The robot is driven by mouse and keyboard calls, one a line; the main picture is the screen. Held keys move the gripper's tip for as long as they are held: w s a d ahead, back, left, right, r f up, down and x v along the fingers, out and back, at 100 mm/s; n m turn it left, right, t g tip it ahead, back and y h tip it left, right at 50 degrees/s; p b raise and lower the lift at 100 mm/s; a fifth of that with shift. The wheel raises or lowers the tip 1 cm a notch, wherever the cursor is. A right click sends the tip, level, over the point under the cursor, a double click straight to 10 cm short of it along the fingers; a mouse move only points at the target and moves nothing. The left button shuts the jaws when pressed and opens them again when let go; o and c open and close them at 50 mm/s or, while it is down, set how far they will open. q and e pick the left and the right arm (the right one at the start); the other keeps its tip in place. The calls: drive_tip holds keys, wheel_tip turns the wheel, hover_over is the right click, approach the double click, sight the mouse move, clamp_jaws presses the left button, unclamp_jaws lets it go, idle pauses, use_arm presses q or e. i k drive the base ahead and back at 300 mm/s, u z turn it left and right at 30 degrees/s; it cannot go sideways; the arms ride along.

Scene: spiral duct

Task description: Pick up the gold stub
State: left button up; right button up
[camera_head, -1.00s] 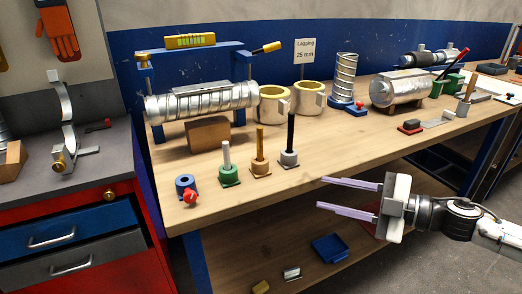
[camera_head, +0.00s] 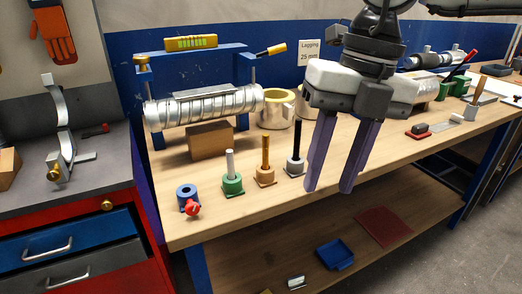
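A slim upright gold stub (camera_head: 266,152) stands in a tan square base (camera_head: 265,177) near the front of the workbench. To its left a pale stub (camera_head: 230,162) stands in a green base; to its right a black stub (camera_head: 297,135) stands in a grey base. My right gripper (camera_head: 328,189) points down with its two purple fingers apart and nothing between them. It is to the right of the gold stub, in front of the black stub's right side. My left gripper is out of view.
A blue ring with a red knob (camera_head: 192,209) sits at the bench's left front corner. A spiral duct (camera_head: 205,108) lies behind, above a wooden block (camera_head: 210,140). Insulated rings (camera_head: 275,108) stand behind the stubs. A blue tray (camera_head: 334,254) is on the lower shelf.

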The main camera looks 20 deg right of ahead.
sight(265, 136)
drive_tip(key=i, duration=0.85)
